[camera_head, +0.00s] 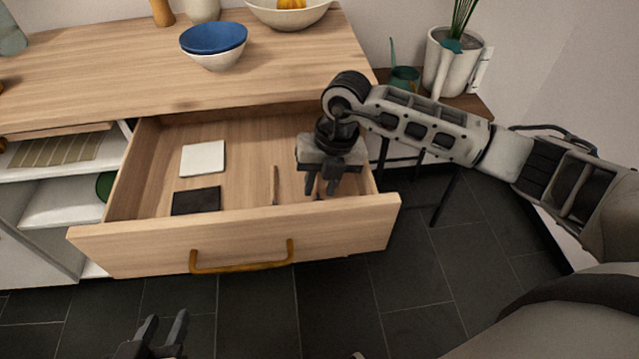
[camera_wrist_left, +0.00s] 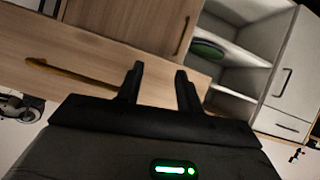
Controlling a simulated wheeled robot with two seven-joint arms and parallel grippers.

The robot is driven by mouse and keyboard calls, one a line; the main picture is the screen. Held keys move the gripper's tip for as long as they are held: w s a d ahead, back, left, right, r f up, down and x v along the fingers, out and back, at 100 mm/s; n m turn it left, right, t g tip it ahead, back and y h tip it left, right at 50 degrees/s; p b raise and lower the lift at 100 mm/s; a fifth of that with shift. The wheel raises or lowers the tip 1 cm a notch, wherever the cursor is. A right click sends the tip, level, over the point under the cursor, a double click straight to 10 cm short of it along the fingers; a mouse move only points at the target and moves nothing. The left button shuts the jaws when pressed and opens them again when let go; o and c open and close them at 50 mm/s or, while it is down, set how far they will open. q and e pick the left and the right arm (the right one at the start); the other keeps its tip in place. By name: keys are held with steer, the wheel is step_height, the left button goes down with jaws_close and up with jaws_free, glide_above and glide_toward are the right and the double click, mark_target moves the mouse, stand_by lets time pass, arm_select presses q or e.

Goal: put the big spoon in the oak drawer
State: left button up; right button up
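The oak drawer (camera_head: 240,228) is pulled open in the head view; its front also shows in the left wrist view (camera_wrist_left: 75,68). My right gripper (camera_head: 320,191) points down inside the drawer at its right side, with its fingers apart. A thin brown stick-like item (camera_head: 275,185) lies in the drawer just left of it; I cannot tell whether it is the big spoon. A small dark bit shows near the right fingertips, too small to identify. My left gripper (camera_head: 162,332) is open and empty, low in front of the drawer; its fingers also show in the left wrist view (camera_wrist_left: 158,82).
A white square item (camera_head: 203,158) and a dark square item (camera_head: 196,200) lie in the drawer. A blue bowl (camera_head: 213,38) in a pale one and a larger pale bowl (camera_head: 288,14) stand on the cabinet top (camera_head: 120,75). A potted plant (camera_head: 452,62) stands right.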

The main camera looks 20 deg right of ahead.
arm_select(q)
steer(key=shift+p, duration=0.4)
arm_select(e)
step_height(320, 180, up, 11)
steer(key=d, duration=0.2)
steer(key=shift+s, duration=0.3)
arm_select(q)
steer(key=shift+r, duration=0.1)
